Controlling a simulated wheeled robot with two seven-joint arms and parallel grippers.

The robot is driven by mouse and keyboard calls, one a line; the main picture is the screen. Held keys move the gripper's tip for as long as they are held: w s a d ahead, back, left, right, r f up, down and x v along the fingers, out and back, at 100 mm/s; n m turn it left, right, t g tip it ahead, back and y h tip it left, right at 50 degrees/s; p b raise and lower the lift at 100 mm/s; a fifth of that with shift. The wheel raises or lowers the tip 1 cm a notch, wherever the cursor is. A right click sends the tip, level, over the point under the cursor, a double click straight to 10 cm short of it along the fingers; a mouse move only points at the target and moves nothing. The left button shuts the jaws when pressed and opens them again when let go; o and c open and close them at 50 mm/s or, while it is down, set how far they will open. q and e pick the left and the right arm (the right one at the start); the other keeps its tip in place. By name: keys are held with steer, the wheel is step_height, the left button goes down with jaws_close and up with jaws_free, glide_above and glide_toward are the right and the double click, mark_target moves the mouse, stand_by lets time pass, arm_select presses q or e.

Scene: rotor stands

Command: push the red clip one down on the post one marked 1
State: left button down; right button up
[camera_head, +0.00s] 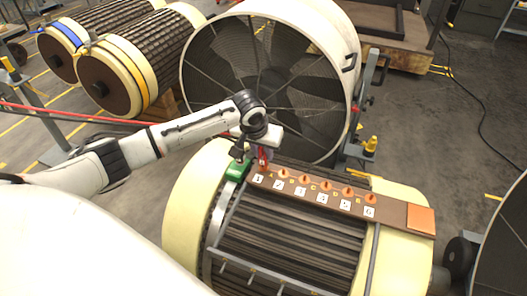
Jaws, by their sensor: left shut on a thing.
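A brown strip (393,213) lies across the top of a cream-ended rotor, with labels 1 to 6 in a row. The label 1 (258,177) is at the strip's left end. My left gripper (263,152) is shut on the red clip (263,161), just above and behind label 1. The post marked 1 is mostly hidden by the clip and gripper, so I cannot tell how far down the clip sits on it. Several orange pegs (304,180) stand behind the other labels. My right gripper is out of view.
A green block (238,169) sits just left of the strip. An orange square (421,218) is at the strip's right end. A large fan housing (350,45) stands close behind the rotor. Other rotors (110,85) lie at the back left.

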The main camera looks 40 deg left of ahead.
arm_select(q)
steer(key=shift+f, duration=0.45)
steer(key=c, duration=1.5)
jaws_free()
steer(key=shift+o, duration=0.2)
steer(key=p+v, duration=0.1)
steer(key=v, duration=0.9)
steer(key=shift+s+r, duration=0.1)
steer(key=shift+s, duration=0.05)
